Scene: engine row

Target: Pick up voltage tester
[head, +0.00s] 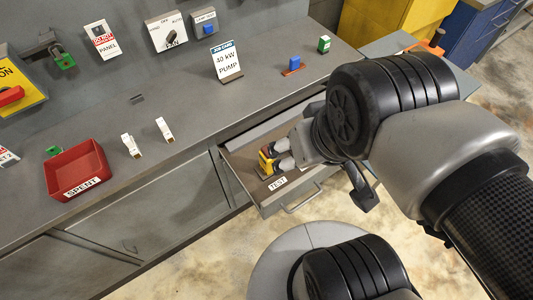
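The voltage tester appears to be the small yellow item with dark parts (265,161) in the open drawer (243,158), which carries a "TEST" label. My gripper (275,155) reaches into the drawer from the right. Its pale fingertips are right at the yellow item's right side and partly cover it. I cannot tell whether they touch it or are closed on it. The far side of the item and the gap between the fingers are hidden.
The grey bench top lies above the drawer. The drawer handle (303,200) sticks out in front. My arm covers the bench's right part.

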